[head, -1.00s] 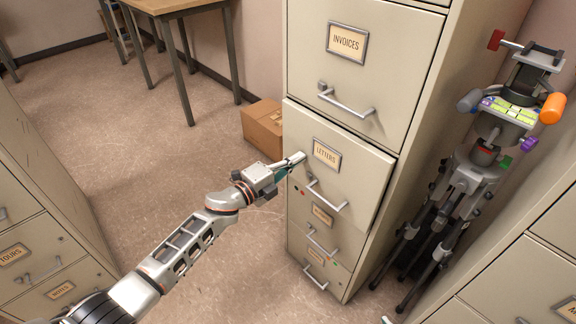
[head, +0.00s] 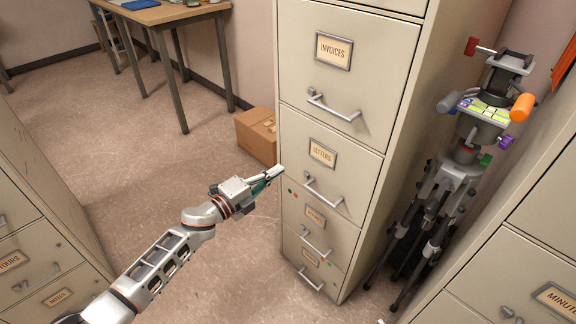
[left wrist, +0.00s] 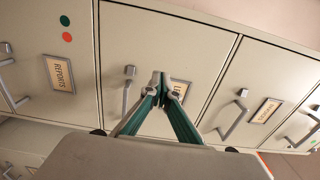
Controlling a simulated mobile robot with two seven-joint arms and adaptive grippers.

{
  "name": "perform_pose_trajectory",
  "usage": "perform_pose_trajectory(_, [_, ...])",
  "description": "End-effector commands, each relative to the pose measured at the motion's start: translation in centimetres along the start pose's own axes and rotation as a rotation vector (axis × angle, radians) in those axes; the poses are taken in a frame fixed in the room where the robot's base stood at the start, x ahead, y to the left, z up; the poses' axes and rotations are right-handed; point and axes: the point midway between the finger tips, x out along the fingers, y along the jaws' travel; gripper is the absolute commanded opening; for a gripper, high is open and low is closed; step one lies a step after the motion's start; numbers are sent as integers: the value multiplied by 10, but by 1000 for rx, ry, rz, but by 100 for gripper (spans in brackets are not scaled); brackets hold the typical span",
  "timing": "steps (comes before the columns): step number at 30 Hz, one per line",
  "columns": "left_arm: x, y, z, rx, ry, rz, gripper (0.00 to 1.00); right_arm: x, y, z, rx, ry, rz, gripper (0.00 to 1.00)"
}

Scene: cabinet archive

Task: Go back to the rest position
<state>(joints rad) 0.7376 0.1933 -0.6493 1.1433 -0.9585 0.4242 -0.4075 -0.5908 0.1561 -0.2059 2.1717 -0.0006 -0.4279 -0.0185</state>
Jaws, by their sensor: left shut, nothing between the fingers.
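My left gripper (head: 272,176) is shut and empty, just left of the beige filing cabinet (head: 385,190), near the LETTERS drawer (head: 345,178). In the left wrist view, its closed fingertips (left wrist: 160,82) overlap the LETTERS label. The LETTERS drawer looks flush with the cabinet front. Above it is the INVOICES drawer (head: 300,70) and below it the REPORTS drawer (head: 330,243); both look closed. I cannot tell whether the fingertips touch the drawer front. My right gripper is not in view.
A tripod (head: 425,215) with a coloured head stands right of the cabinet. More cabinets stand at the left (head: 50,200) and lower right (head: 530,240). A cardboard box (head: 256,135) and a wooden table (head: 165,14) are behind. Open floor (head: 130,160) lies left of my arm.

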Motion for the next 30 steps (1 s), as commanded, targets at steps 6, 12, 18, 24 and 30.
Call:
perform_pose_trajectory(6, [-42, -3, 1, 4, -1, -1, 0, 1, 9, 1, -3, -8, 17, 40])
perform_pose_trajectory(12, [-60, -1, 0, 1, -1, -1, 0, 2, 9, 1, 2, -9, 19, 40])
perform_pose_trajectory(18, [-64, 0, 0, -3, -1, 0, 0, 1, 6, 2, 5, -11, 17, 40])
perform_pose_trajectory(24, [-81, -1, -14, -128, -60, -21, 0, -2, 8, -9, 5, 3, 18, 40])
perform_pose_trajectory(30, [-131, 10, -39, -444, -220, -45, 0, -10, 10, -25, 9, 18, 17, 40])
